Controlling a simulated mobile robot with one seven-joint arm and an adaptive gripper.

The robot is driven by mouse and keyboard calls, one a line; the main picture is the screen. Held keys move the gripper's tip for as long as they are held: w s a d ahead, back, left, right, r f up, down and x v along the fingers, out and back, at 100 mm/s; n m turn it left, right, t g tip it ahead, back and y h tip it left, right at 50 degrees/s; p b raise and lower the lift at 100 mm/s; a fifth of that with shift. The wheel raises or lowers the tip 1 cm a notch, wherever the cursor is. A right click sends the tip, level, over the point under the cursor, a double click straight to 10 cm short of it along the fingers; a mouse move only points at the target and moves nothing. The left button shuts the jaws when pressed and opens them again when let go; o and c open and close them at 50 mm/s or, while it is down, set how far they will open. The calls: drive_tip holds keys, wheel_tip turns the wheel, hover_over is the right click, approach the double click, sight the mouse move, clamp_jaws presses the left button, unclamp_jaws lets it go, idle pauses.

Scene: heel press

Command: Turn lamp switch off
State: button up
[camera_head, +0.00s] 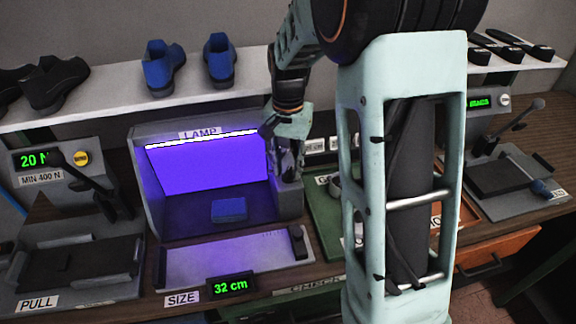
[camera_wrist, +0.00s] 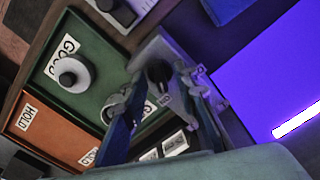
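The lamp booth (camera_head: 140,185) stands left of centre in the head view, under the sign LAMP. Its lamp (camera_head: 200,139) is lit and fills the booth with violet light; the glowing strip (camera_wrist: 297,120) also shows in the wrist view. A grey housing (camera_head: 290,203) adjoins the booth's right side. In the wrist view a dark switch knob (camera_wrist: 158,72) sits on this pale housing. My gripper (camera_head: 290,172) is above the housing; in the wrist view its fingers (camera_wrist: 160,85) are apart, one on each side of the knob. Whether they touch it I cannot tell.
A blue block (camera_head: 229,209) lies in the booth. A green tray marked GOOD (camera_wrist: 50,95) and an orange tray marked HOLD (camera_wrist: 50,140) are beside the housing. A lever press (camera_head: 95,190) stands left. Blue shoes (camera_head: 221,62) stand on the shelf behind.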

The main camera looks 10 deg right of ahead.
sight(288, 171)
clamp_jaws()
drive_tip(key=shift+n, duration=0.4)
drive_tip(key=n, duration=0.5)
drive_tip(key=shift+b, duration=0.4)
drive_tip(key=n, duration=0.6)
drive_tip(key=shift+w, duration=0.1)
unclamp_jaws()
wheel_tip(288, 171, up, 12)
idle(0.8)
